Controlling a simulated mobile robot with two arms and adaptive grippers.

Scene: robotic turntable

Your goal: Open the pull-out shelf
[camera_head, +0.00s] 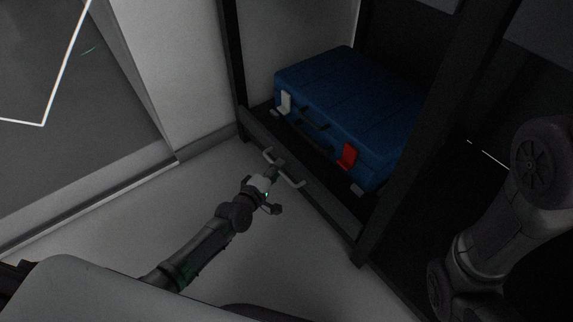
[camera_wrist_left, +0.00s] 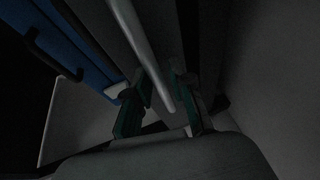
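The pull-out shelf (camera_head: 335,212) is a dark, low platform in a black frame, with a light bar handle (camera_head: 291,180) along its front edge. A blue suitcase (camera_head: 345,100) with one white and one red latch lies on it. My left gripper (camera_head: 277,188) is at the handle, its fingers spread apart. In the left wrist view, the handle bar (camera_wrist_left: 146,45) runs between the two green-sided fingers of the left gripper (camera_wrist_left: 163,92), with a gap visible beside it. Contact cannot be told. My right gripper is out of view.
Black frame posts (camera_head: 436,125) stand at both sides of the shelf. A white wall panel (camera_head: 168,70) is to the left. The pale floor (camera_head: 285,245) in front of the shelf is clear apart from my left arm.

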